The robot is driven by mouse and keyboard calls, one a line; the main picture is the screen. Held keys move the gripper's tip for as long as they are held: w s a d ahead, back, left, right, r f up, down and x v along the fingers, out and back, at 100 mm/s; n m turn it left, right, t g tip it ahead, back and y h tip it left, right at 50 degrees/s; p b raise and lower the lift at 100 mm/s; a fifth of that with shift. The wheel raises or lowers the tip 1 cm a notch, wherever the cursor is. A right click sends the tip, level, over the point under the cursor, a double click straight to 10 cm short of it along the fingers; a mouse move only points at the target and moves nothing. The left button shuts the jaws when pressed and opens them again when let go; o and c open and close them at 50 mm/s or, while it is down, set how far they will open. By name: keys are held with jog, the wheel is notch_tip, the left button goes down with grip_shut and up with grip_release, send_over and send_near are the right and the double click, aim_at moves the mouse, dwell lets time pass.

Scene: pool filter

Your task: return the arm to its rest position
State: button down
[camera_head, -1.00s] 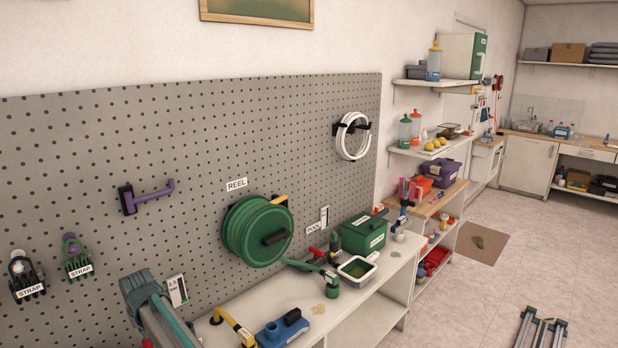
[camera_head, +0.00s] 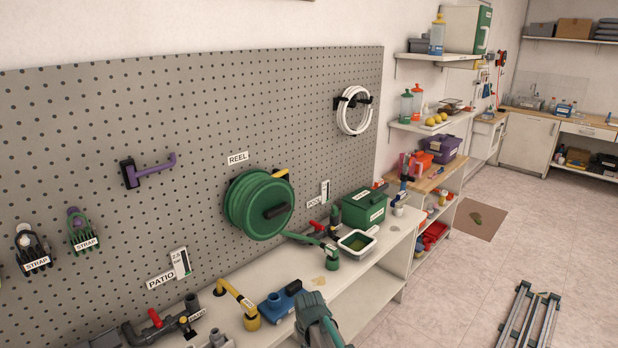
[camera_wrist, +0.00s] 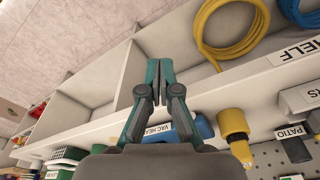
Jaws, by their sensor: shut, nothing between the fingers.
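My gripper (camera_wrist: 159,80) shows in the wrist view with its two teal-and-grey fingers close together and nothing between them. In the head view part of my arm end (camera_head: 316,318) shows at the bottom middle, in front of the bench edge; the fingertips are not clear there. In the wrist view the fingers lie in front of the shelf unit's open compartments, and I see no contact with them.
A white bench (camera_head: 290,275) holds a blue vac head (camera_head: 283,300), a yellow fitting (camera_head: 247,312) and dark pipework with a red handle (camera_head: 150,325). A green reel (camera_head: 258,205) hangs on the pegboard (camera_head: 90,140). Open floor (camera_head: 440,285) lies to the right.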

jog(key=s+d+f+m+g, duration=0.1)
jog(key=s+d+f+m, duration=0.25)
jog(key=s+d, duration=1.25)
jog(key=s+d+f+g+b, duration=0.1)
jog(key=s+f+g, duration=0.2)
jog(key=s+f, duration=0.8)
jog(key=s+f+g+b, duration=0.1)
jog(key=s+f+g, duration=0.3)
jog(key=s+f, duration=0.6)
jog(key=s, duration=0.5)
jog(key=shift+s+d+f, duration=0.35)
jog(key=shift+s, duration=0.05)
